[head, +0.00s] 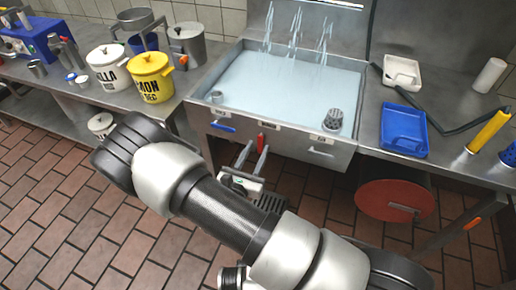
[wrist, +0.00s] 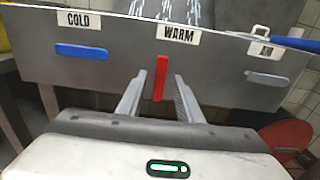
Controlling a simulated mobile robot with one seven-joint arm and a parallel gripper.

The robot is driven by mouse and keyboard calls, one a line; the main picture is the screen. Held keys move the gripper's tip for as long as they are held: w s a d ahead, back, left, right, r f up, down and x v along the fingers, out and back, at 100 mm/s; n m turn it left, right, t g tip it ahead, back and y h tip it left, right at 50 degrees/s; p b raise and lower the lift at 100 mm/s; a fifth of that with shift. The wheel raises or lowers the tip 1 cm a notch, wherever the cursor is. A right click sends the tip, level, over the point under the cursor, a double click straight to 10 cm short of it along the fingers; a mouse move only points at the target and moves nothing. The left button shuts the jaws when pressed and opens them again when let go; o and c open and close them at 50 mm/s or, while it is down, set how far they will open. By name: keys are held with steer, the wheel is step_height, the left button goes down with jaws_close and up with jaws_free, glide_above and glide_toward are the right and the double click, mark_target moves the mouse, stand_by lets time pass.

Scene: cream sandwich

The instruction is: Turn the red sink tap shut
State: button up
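The red tap lever (wrist: 161,72) stands upright on the sink's front panel, under the WARM label. It also shows in the head view (head: 261,141). My gripper (wrist: 159,84) is open, with one finger on each side of the red lever's line. The fingertips are close to the lever, but I cannot tell whether they touch it. In the head view my gripper (head: 257,152) is just below the panel. Streams of water (head: 295,30) fall into the sink (head: 350,68), which holds water.
A blue lever (wrist: 82,51) under COLD and a grey lever (wrist: 267,78) under AIR lie level on either side. A yellow pot (head: 152,80) stands left of the sink; a blue tray (head: 404,131) lies right. A red round object (head: 393,201) is below the counter.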

steer(key=shift+x, duration=0.8)
jaws_close()
